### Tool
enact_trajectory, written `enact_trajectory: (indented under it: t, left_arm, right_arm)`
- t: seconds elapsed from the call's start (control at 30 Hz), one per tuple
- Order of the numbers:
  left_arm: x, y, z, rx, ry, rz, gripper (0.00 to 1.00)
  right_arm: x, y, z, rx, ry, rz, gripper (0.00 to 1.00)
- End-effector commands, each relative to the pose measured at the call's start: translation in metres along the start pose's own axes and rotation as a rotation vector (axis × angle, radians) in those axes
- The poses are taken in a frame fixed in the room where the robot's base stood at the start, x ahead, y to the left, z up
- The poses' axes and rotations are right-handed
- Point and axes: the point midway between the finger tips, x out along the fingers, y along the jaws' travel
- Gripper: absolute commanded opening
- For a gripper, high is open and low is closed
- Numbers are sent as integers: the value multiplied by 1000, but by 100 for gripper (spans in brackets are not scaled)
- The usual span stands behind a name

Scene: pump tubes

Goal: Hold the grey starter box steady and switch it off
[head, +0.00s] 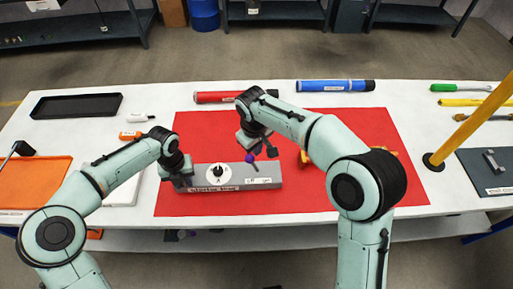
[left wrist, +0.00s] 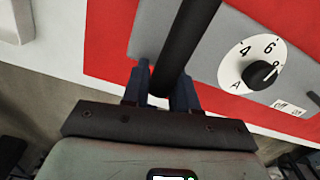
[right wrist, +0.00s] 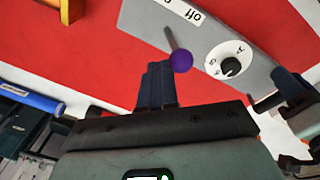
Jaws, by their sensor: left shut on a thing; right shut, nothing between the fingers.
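The grey starter box (head: 205,198) lies on a red mat. It has a white numbered dial (left wrist: 250,65) with a black knob, and a lever with a purple knob (head: 250,158). My left gripper (head: 184,182) is at the box's left end, shut on a black bar-shaped handle (left wrist: 187,45). My right gripper (right wrist: 157,70) is shut and empty beside the purple knob (right wrist: 181,61); whether they touch is unclear. An "off" label (right wrist: 193,16) shows near the lever's base. My right gripper's fingers partly hide the area behind the lever in the head view.
The red mat (head: 330,200) has free room right of the box. A yellow object (head: 304,157) lies partly behind my right arm. A red tube (head: 215,97) and a blue tube (head: 335,86) lie at the back. A yellow post (head: 470,120) stands at right.

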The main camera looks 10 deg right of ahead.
Motion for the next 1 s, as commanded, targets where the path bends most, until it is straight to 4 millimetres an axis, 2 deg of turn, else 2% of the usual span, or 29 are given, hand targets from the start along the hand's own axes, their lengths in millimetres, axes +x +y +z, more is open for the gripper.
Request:
enact_trajectory:
  t: [0.2,0.53,0.67,0.77,0.8,1.0]
  left_arm:
    - [-1,1,1,-2,-2,1,0]
    - [0,1,1,-2,-2,2,0]
    - [0,1,1,-2,-2,2,0]
    - [0,1,1,-2,-2,2,0]
    - [0,1,1,-2,-2,2,0]
    - [0,1,0,-2,-1,1,0]
  right_arm:
    - [-9,1,-1,0,1,0,0]
    - [-9,3,0,1,1,0,0]
    - [-14,16,1,4,1,1,0]
    - [-21,34,2,6,3,1,0]
    - [-25,43,3,7,2,1,0]
    - [-75,38,1,0,6,0,0]
